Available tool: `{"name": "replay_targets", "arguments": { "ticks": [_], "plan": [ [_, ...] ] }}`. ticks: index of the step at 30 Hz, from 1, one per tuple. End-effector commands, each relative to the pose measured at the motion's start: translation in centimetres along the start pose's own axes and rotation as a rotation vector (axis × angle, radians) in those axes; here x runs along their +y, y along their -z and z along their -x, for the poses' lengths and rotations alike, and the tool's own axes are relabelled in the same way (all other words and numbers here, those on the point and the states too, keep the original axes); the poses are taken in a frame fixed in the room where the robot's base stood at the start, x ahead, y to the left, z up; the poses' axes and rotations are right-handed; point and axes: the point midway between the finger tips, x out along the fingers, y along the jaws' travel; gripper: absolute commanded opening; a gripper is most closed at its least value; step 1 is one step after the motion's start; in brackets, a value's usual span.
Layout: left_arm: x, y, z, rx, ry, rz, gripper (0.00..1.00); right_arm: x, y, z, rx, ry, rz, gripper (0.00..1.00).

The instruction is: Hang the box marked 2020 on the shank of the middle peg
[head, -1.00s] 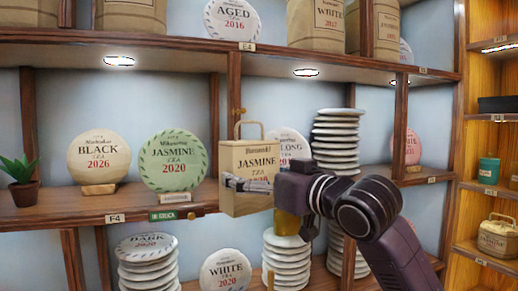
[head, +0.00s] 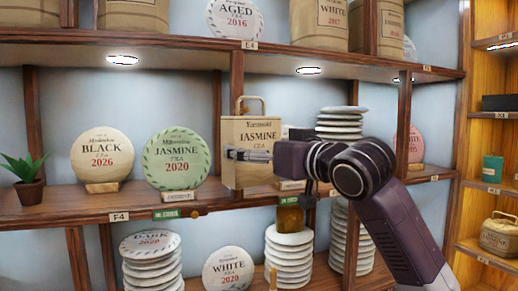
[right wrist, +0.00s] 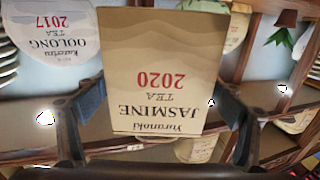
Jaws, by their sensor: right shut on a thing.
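The tan box marked JASMINE TEA 2020 (head: 257,133) is upright with its loop handle on top, in front of a shelf upright. In the right wrist view the box (right wrist: 160,85) appears upside down between the fingers. My right gripper (head: 238,154) is shut on the box's lower part, reaching in from the right. A small brass-coloured peg (head: 239,104) shows at the upright by the left side of the handle; whether the handle touches it I cannot tell. Another knob (head: 196,213) sits on the shelf edge below. My left gripper is out of view.
Round tea cakes marked BLACK 2026 (head: 102,156) and JASMINE 2020 (head: 172,160) stand left of the box. A stack of white cakes (head: 341,123) stands right, behind my arm. A potted plant (head: 25,180) is far left. A brown container (head: 289,218) shows below my gripper.

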Motion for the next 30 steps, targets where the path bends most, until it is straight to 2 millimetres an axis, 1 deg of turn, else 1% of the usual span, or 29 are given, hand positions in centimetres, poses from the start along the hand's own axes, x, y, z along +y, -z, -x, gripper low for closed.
{"name": "replay_targets", "arguments": {
  "ticks": [25, 30],
  "plan": [
    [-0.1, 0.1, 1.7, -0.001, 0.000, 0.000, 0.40, 1.3, -0.2, -4.9, 0.003, 0.000, 0.000, 0.55],
    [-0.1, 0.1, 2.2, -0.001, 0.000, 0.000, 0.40, 1.5, -0.7, -5.6, 0.002, 0.000, 0.000, 0.55]
  ]
}}
